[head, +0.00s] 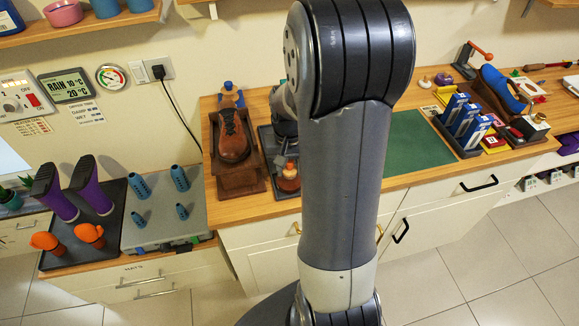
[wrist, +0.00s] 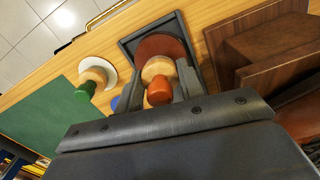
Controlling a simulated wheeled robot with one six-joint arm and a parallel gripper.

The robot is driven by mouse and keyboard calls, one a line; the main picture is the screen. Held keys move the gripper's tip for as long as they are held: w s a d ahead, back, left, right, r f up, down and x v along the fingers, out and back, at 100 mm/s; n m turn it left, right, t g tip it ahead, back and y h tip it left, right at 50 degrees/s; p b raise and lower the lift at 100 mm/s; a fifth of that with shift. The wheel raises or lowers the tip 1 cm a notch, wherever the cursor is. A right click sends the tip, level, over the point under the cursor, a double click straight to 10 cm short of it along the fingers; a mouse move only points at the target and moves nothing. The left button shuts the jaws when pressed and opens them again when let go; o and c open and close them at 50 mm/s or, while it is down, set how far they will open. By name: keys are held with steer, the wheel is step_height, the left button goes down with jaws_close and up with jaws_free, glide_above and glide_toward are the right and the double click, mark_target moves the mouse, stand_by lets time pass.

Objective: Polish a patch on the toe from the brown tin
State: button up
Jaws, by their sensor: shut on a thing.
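My gripper (wrist: 159,72) is shut on a wooden dauber (wrist: 158,68) with an orange-red knob, its fingers on either side of the wooden part. A round reddish-brown disc (wrist: 155,46) lies just beyond the dauber in a dark grey tray (wrist: 127,44). I cannot tell whether it is the brown tin or whether the dauber touches it. In the head view my arm hides most of the gripper, and an orange-brown knobbed piece (head: 288,180) shows at the tray's front. The brown shoe (head: 233,135) sits on a wooden stand (head: 240,182) left of the tray.
A green-knobbed wooden dauber (wrist: 92,82) on a white disc is beside the tray in the wrist view. A green mat (head: 415,142) lies right of my arm. Boxes (head: 465,118) and tools crowd the counter's right. The wooden stand is close beside my gripper.

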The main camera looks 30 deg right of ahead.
mark_target(290, 161)
steer(key=shift+r+p, duration=1.7)
steer(key=shift+r, duration=0.85)
steer(key=shift+f, duration=0.1)
